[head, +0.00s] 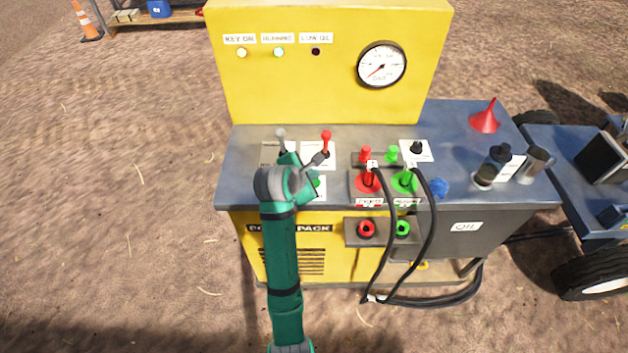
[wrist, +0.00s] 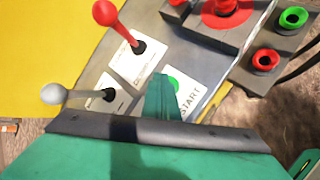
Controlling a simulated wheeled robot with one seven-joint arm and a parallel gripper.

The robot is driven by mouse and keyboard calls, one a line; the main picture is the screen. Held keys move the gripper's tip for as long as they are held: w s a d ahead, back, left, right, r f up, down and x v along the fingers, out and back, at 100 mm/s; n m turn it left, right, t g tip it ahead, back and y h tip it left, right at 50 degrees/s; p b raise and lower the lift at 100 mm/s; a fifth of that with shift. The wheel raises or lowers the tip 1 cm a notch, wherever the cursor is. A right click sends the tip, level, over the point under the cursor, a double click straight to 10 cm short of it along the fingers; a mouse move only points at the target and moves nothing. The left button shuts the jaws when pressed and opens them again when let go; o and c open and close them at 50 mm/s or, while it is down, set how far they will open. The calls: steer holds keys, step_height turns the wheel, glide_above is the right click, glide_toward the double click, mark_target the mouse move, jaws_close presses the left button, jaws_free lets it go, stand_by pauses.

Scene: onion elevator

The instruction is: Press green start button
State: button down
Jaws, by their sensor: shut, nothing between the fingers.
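The green start button (wrist: 174,84) sits on a white plate marked START (wrist: 189,103) on the power pack's grey top. In the wrist view my gripper (wrist: 163,95), with its green fingers shut and empty, reaches over the plate and covers part of the button. I cannot tell whether the fingertips touch it. In the head view the button (head: 317,182) shows just right of my wrist, mostly hidden. On the yellow panel (head: 330,90), the KEY ON lamp (head: 241,52) and the RUNNING lamp (head: 278,52) look lit; the third lamp (head: 316,52) is dark.
A red-knobbed lever (head: 326,138) and a grey-knobbed lever (head: 281,136) stand close behind my gripper. Red and green hose couplings (head: 367,182) with black hoses (head: 432,230) lie to the right. A gauge (head: 381,65), red funnel (head: 485,117) and metal cup (head: 537,160) are farther off.

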steer(key=shift+r, duration=0.25)
steer(key=shift+r, duration=2.5)
